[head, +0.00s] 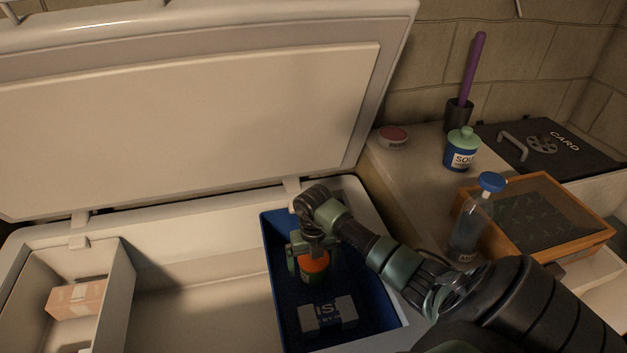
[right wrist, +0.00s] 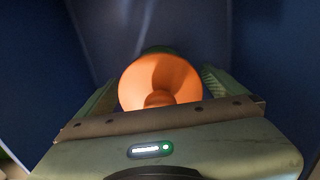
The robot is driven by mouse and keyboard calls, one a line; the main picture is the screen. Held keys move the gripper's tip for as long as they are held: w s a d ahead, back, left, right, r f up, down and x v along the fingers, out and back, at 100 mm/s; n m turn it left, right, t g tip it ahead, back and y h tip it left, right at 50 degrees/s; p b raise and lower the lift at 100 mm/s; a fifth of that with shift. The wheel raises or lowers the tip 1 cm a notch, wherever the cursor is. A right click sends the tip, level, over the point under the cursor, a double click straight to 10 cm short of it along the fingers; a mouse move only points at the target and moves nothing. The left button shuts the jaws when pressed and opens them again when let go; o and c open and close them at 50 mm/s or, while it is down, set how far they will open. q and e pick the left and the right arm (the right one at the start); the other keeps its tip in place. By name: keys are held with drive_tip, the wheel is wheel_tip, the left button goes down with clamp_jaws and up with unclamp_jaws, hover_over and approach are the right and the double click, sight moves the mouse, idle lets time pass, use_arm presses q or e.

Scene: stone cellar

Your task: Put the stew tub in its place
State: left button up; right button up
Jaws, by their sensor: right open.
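A small tub with an orange lid and a dark green body, which looks like the stew tub (head: 316,270), stands in the blue compartment (head: 270,229) of the open chest freezer. Its label cannot be read. My right gripper (head: 311,262) reaches down into this compartment over the tub. In the right wrist view the orange lid (right wrist: 160,78) lies between the two open fingers (right wrist: 159,88), with one finger on each side. Whether they touch the tub cannot be told. My left gripper is not in view.
A pink box (head: 77,299) sits in the left compartment; the middle section looks empty. On the right counter stand a soup jar (head: 461,150), a blue-capped bottle (head: 468,228) and a wooden glass-topped case (head: 545,213).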

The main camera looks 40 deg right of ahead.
wheel_tip(320, 180, up, 11)
drive_tip(key=shift+r, duration=0.1)
idle(1.5)
